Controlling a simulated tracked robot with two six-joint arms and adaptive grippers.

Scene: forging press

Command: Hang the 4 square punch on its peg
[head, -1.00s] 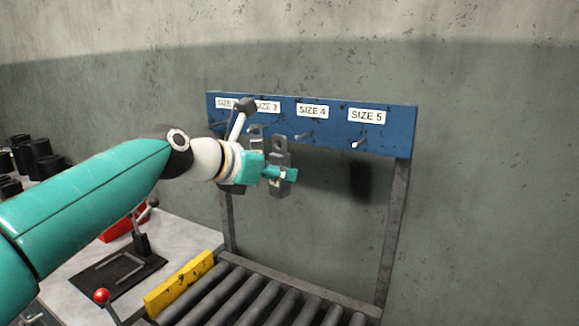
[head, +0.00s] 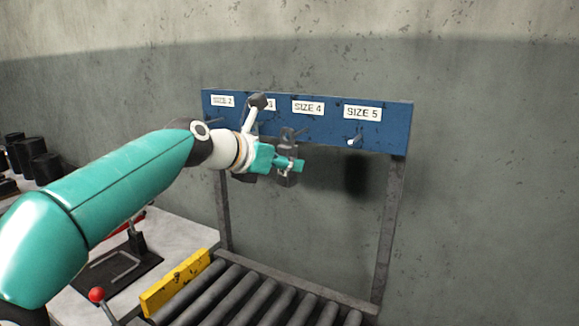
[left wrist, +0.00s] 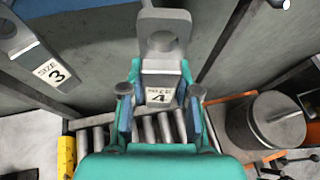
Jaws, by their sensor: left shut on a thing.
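The size 4 square punch (head: 287,150) is a grey plate with a hole near its top. My left gripper (head: 291,165) is shut on its lower part and holds it roughly upright in front of the blue board. In the left wrist view the punch (left wrist: 165,68) stands between the fingers (left wrist: 160,108), its 4 label facing the camera. The peg (head: 302,133) under the SIZE 4 label is just right of the punch's top in the head view. I see no peg through the hole in the wrist view. My right gripper is not in view.
The blue peg board (head: 385,128) stands on grey posts. The size 3 punch (left wrist: 38,52) hangs left in the wrist view. The SIZE 5 peg (head: 355,140) is empty. Rollers (head: 240,295) and a yellow block (head: 177,283) lie below.

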